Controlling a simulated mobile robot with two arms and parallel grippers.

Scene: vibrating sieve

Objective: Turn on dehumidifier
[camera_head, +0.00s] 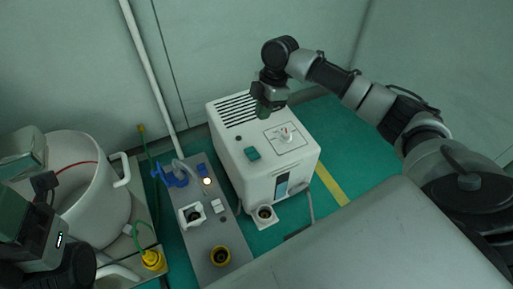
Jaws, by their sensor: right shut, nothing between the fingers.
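The dehumidifier seems to be the white box-shaped unit (238,165) on the floor, with a slotted vent, a green square button (252,154) and a small panel with a red-marked dial (286,134) on its top. My right gripper (263,112) is above the top of the unit, between the vent and the dial panel. It points down, is shut and holds nothing. I cannot tell whether it touches the top. My left arm is at the lower left edge; its fingertips cannot be made out.
A grey panel (222,232) with sockets, a lit round lamp (207,181) and a blue connector (176,179) lies left of the unit. A large white pot (92,205) stands further left. A pale pipe (147,70) runs up the wall. Green floor is free at right.

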